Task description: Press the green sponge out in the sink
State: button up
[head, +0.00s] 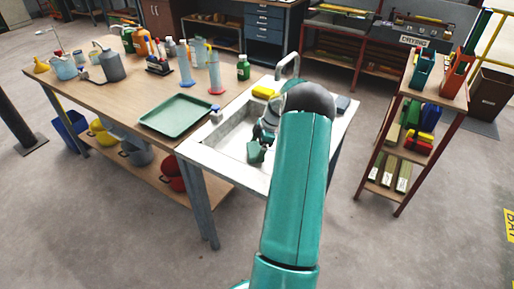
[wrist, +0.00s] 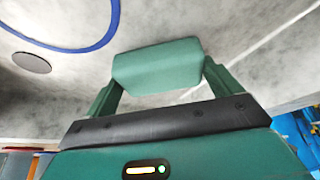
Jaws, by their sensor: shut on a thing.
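The green sponge (wrist: 157,64) sits between the two fingers of my gripper (wrist: 158,75) in the wrist view. The gripper is shut on it, one finger at each end. In the head view my gripper (head: 257,148) is inside the grey sink (head: 228,130), in the right part of the basin; sponge and fingers are hard to tell apart there. In the wrist view the pale basin surface lies beyond the sponge, with a dark round drain (wrist: 32,62) at left. I cannot tell whether the sponge touches the basin.
A yellow block (head: 263,91) lies on the sink's back rim, near the tap (head: 288,65). A green tray (head: 177,114) and several bottles stand on the left bench. A blue curved line (wrist: 85,46) crosses the basin.

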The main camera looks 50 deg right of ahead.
aim_at(257, 148)
jog(key=shift+f, duration=0.6)
dwell(0.9)
jog(key=shift+r, duration=3.55)
